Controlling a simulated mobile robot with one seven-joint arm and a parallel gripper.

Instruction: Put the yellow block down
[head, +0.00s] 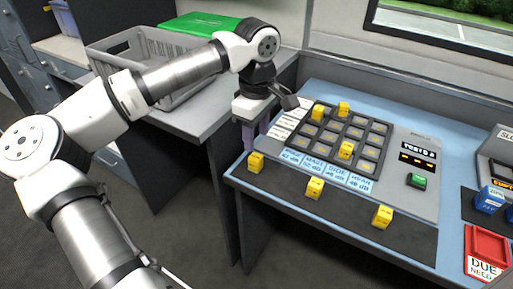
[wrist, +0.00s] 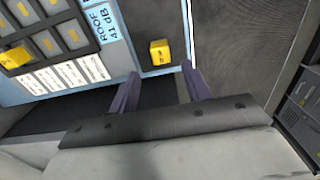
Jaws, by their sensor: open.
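My gripper (head: 256,136) is at the left end of the blue console, its purple fingers pointing down. In the wrist view my gripper (wrist: 162,74) is open, with nothing between its fingers. A yellow block (head: 256,162) sits on the dark front strip (head: 285,187) near its left end, close to the fingers. In the wrist view this yellow block (wrist: 160,52) lies just beyond the fingertips, apart from them. Two more yellow blocks, the middle one (head: 315,188) and the right one (head: 382,216), sit on the same strip. Other yellow blocks (head: 346,150) sit in the grid.
The grid panel (head: 365,132) has several empty cells, with a green button (head: 416,180) to its right. Blue blocks (head: 489,199) and a red tray (head: 487,243) are at the far right. A grey crate (head: 150,55) stands on the left desk. The strip between blocks is clear.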

